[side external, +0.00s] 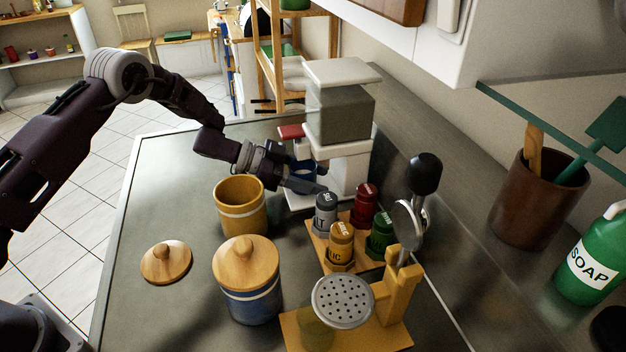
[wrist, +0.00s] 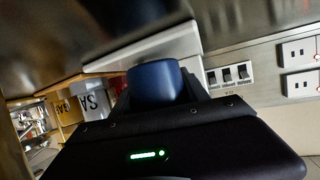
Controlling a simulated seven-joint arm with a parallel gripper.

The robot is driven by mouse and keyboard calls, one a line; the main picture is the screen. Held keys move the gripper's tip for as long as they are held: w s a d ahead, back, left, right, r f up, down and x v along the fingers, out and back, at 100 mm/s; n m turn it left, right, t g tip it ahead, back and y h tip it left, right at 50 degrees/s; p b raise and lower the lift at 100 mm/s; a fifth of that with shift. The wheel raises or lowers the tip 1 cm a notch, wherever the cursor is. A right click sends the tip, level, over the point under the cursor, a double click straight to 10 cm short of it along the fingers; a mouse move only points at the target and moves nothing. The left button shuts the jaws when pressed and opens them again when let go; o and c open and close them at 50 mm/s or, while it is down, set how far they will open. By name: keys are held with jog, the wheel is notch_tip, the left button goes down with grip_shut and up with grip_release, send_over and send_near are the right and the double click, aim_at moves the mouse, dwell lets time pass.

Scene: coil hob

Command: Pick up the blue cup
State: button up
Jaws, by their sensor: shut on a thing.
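The blue cup (side external: 304,172) is at the white coffee machine, low at its front, and partly hidden by my gripper (side external: 308,184). In the wrist view the blue cup (wrist: 155,82) sits between the fingers, just beyond the dark gripper body. My gripper is shut on the cup. The cup's lower part is hidden, so I cannot tell whether it touches the machine's white base (side external: 300,203).
A yellow canister (side external: 240,212) stands just in front of my gripper. A blue lidded canister (side external: 248,295) and a loose wooden lid (side external: 166,262) are nearer. A spice rack with several jars (side external: 341,240) is at right.

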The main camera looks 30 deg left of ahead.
jog(key=shift+r, duration=0.4)
jog(key=shift+s+a, duration=0.1)
jog(key=shift+a, duration=0.15)
jog(key=s+a, duration=0.2)
jog(key=a, duration=0.3)
jog(key=s+a, duration=0.3)
jog(key=a, duration=0.2)
jog(key=s+a, duration=0.3)
jog(key=a, duration=0.1)
jog(key=shift+s+a+r, duration=0.1)
jog(key=shift+a+r, duration=0.05)
jog(key=shift+a, duration=0.25)
notch_tip(320, 180, up, 18)
jog(key=s+d+n+g+h, duration=0.1)
jog(key=s+d+n, duration=0.1)
jog(key=s+d, duration=1.25)
jog(key=w+f+n+g+h, duration=0.1)
jog(key=w+f+n+h, duration=0.2)
jog(key=f+n, duration=0.2)
jog(key=shift+w+f, duration=0.15)
jog(key=shift+f, duration=0.35)
